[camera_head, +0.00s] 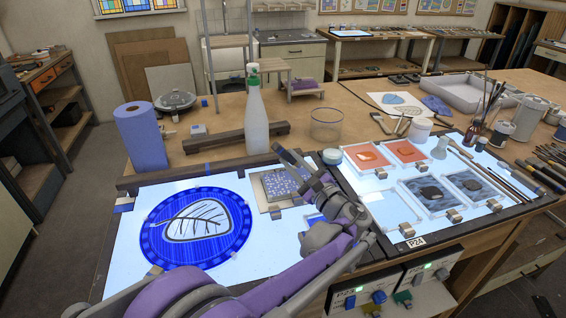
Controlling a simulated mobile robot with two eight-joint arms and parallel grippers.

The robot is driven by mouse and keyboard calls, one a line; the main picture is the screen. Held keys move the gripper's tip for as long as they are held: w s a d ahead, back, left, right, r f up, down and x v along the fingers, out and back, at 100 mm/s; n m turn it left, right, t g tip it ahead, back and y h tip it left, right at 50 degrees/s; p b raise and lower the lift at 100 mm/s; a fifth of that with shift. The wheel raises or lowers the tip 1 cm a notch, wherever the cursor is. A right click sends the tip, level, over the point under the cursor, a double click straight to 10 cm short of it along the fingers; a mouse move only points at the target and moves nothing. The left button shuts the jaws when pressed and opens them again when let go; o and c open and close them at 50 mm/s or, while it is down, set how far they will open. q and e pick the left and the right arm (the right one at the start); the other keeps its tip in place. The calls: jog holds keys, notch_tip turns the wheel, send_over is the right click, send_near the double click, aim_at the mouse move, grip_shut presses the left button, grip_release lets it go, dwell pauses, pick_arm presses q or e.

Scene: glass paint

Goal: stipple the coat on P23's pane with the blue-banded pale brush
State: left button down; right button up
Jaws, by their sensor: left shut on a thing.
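A round blue-coated pane (196,229) with a pale leaf shape and dark veins lies on the left lit panel (125,272). I cannot clearly see a pale brush with a blue band. My right gripper is not in view.
A patterned pane (279,184) lies behind my left gripper. A white spray bottle (255,120), a blue paper roll (141,136) and a dark bar (235,138) stand behind the panel. The right lit panel (378,208) holds several small panes. A brush jar (474,133) stands far right.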

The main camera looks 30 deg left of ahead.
pick_arm(q)
jog(key=shift+f, duration=0.1)
dwell(0.3)
jog(key=shift+f+b, duration=0.5)
jog(key=shift+f, duration=0.2)
jog(key=shift+f, duration=0.25)
dwell(0.7)
jog(key=shift+r+p, duration=0.7)
jog(key=shift+r, duration=0.4)
jog(key=shift+r, duration=0.1)
notch_tip(320, 180, up, 4)
jog(key=p, duration=0.2)
jog(key=shift+w+p, duration=0.1)
jog(key=shift+p, duration=0.3)
